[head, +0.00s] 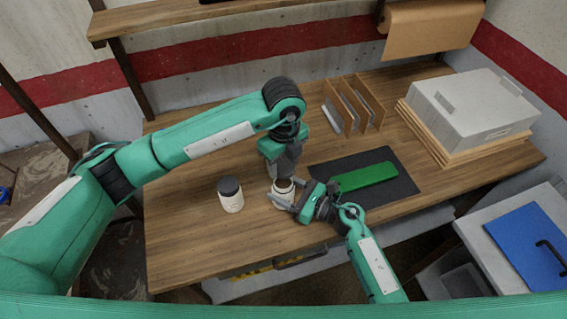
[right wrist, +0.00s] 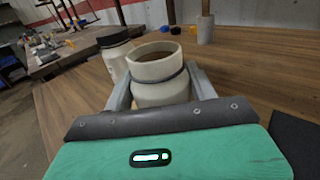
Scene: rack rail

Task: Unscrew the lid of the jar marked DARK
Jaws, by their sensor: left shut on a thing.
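A pale jar (head: 283,194) stands upright near the table's front middle. In the right wrist view, this jar (right wrist: 160,90) has no lid on it, and its open mouth shows brown inside. My right gripper (right wrist: 161,92) is shut around its sides; it also shows in the head view (head: 288,202). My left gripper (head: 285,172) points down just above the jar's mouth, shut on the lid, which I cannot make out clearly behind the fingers. A second pale jar (head: 231,197) with a dark lid stands to the left; it also shows in the right wrist view (right wrist: 116,58). No label is readable.
A green block (head: 366,177) lies on a dark mat (head: 403,187) right of the jar. Wooden dividers (head: 360,103) stand behind. A grey box (head: 470,108) sits on stacked boards at the back right. The table's left part is clear.

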